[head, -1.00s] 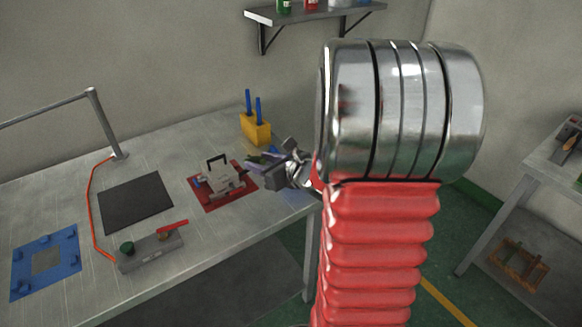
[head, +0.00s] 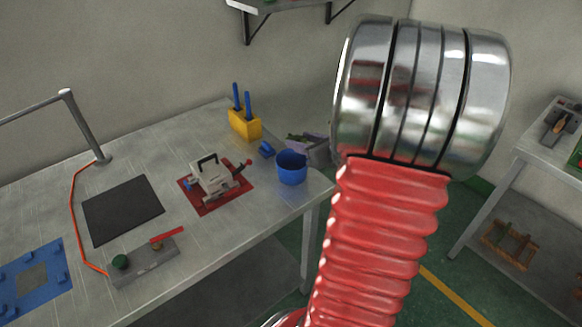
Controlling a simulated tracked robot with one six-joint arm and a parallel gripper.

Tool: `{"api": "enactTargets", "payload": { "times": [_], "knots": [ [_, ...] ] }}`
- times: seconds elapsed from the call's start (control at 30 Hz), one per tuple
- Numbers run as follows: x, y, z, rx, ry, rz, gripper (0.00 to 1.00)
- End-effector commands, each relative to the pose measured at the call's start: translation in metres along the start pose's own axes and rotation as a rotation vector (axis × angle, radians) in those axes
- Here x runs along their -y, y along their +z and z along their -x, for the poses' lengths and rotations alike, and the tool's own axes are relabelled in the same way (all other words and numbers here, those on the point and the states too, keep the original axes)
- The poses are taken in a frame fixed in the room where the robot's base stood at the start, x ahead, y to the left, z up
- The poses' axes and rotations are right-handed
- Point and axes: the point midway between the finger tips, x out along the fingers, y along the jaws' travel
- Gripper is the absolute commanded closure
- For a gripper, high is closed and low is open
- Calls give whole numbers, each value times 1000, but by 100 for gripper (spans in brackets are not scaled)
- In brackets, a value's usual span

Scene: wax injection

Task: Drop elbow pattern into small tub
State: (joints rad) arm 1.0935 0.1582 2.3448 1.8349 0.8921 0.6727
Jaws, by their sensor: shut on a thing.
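The small tub (head: 291,170) is blue and round, upright at the right end of the workbench, with its open top showing. My gripper (head: 304,142) shows only partly as a small grey form behind and to the right of the tub's rim in the picture; the rest is hidden behind my arm. The gripper and the piece appear apart from the tub.
A yellow block with blue-handled tools (head: 244,125) and a small blue piece (head: 266,149) stand near the tub. A grey mould on a red plate (head: 205,208) lies left of it. A black mat (head: 122,209) and a post (head: 84,128) are farther left.

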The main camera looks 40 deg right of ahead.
Motion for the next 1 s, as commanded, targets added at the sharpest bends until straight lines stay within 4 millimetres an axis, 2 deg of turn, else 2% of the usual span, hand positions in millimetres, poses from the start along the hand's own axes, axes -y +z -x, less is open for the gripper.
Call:
{"api": "enactTargets", "payload": {
  "times": [0.27, 0.73, 1.0],
  "knots": [
    [1, -9, -3, -1, -1, -2, 90],
    [1, -50, -20, -2, -2, -3, 90],
    [2, -56, -22, 0, -4, -2, 90]
  ]
}}
